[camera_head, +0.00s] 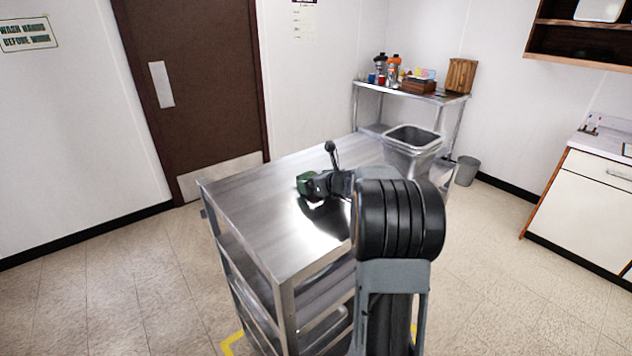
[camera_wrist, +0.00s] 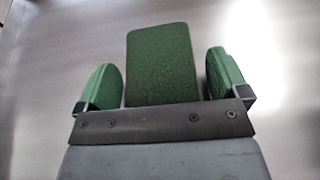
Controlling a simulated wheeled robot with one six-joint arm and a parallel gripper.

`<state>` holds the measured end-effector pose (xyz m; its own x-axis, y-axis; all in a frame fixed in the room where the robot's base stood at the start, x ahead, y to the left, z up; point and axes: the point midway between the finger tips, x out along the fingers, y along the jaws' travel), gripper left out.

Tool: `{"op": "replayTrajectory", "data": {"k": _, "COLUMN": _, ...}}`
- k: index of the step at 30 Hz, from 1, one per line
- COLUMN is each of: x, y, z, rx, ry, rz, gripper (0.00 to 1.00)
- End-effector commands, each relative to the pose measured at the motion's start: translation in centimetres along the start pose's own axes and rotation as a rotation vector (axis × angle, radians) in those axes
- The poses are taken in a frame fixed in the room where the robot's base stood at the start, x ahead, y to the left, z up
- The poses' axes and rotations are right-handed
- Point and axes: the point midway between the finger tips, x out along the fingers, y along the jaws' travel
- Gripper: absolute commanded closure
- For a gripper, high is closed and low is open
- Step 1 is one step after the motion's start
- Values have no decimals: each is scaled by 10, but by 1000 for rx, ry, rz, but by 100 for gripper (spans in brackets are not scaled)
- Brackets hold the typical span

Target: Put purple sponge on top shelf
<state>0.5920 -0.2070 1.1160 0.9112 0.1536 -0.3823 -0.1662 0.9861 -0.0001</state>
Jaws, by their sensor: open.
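No purple sponge shows in either view. A green sponge-like block (camera_wrist: 160,65) lies on the bare metal top shelf (camera_head: 250,215) of a steel cart. In the wrist view it sits between the two green-padded fingers of my gripper (camera_wrist: 163,84). A gap shows on each side of the block, so the fingers are open around it and not pressing it. In the head view my gripper (camera_head: 307,184) is low over the middle of the cart top, and my arm hides part of the cart's right side.
A grey bin (camera_head: 412,140) stands at the cart's far right end. Behind it a steel table (camera_head: 430,98) holds bottles, boxes and a wooden block. Lower cart shelves (camera_head: 315,292) hold metal trays. The left part of the cart top is clear. A brown door (camera_head: 205,70) is beyond.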

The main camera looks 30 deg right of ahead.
Motion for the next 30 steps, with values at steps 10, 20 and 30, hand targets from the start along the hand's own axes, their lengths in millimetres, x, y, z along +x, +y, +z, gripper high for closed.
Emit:
{"op": "replayTrajectory", "data": {"k": 10, "x": -48, "y": -1, "z": 3, "rx": -1, "ry": -3, "rz": -5, "gripper": 7}}
{"op": "replayTrajectory", "data": {"k": 20, "x": -103, "y": -1, "z": 3, "rx": -1, "ry": -2, "rz": -4, "gripper": 7}}
{"op": "replayTrajectory", "data": {"k": 30, "x": -121, "y": 0, "z": 3, "rx": 0, "ry": 1, "rz": 0, "gripper": 7}}
